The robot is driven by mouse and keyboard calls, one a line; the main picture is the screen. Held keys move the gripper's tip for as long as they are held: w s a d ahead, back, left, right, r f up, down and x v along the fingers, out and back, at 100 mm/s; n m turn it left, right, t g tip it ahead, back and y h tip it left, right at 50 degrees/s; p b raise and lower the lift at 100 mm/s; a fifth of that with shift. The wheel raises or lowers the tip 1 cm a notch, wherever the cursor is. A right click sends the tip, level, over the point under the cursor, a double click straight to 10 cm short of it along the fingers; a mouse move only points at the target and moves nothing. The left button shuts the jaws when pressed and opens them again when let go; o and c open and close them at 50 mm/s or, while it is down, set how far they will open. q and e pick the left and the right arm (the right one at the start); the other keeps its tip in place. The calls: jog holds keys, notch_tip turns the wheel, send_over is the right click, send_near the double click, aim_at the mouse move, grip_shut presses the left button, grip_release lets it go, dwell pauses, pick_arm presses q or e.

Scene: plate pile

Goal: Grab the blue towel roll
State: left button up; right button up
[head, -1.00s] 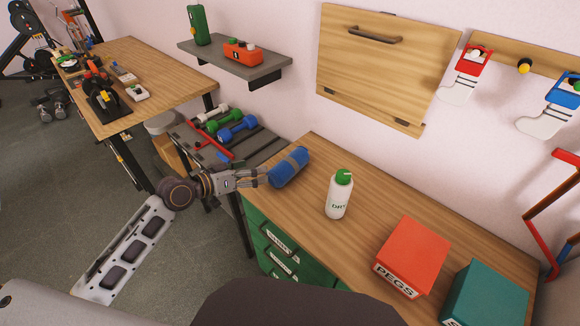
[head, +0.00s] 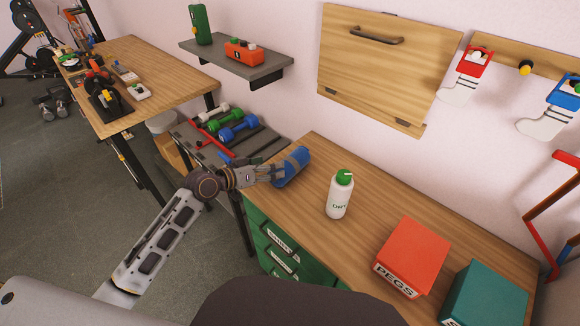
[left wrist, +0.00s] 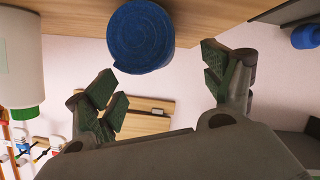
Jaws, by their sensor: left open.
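Whether a finger touches the roll cannot be told. My right gripper is not in view.
A white bottle with a green cap (head: 340,194) stands right of the roll. A red pegs box (head: 411,253) and a teal box (head: 484,296) sit farther right. Dumbbells (head: 238,127) lie on a rack behind the arm. The workbench (head: 290,214) is clear around the bottle.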

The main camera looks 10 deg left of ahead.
aim_at(286, 161)
pick_arm(q)
jog(key=shift+x, duration=1.05)
jog(key=shift+w+d, duration=0.1)
jog(key=shift+w+d+f, duration=0.1)
jog(key=shift+w+d, duration=0.15)
jog(key=shift+d, duration=0.05)
jog(key=shift+w+d, duration=0.2)
jog(key=shift+d, duration=0.1)
jog(key=shift+w+d+f+p, duration=0.3)
jog(key=shift+w+d+p, duration=0.1)
jog(key=shift+d, duration=0.1)
jog(key=shift+w+d+f, duration=0.25)
jog(key=shift+w+d, duration=0.2)
jog(key=shift+w, duration=0.1)
jog(key=shift+w+d+f, duration=0.2)
jog(key=shift+w+d, duration=0.05)
jog(key=shift+w, duration=0.05)
jog(key=shift+c, duration=0.2)
jog(key=c, duration=1.2)
jog(key=shift+r, duration=0.7)
notch_tip(286, 161, up, 8)
jog(key=shift+f, duration=0.1)
jog(key=shift+r, duration=0.4)
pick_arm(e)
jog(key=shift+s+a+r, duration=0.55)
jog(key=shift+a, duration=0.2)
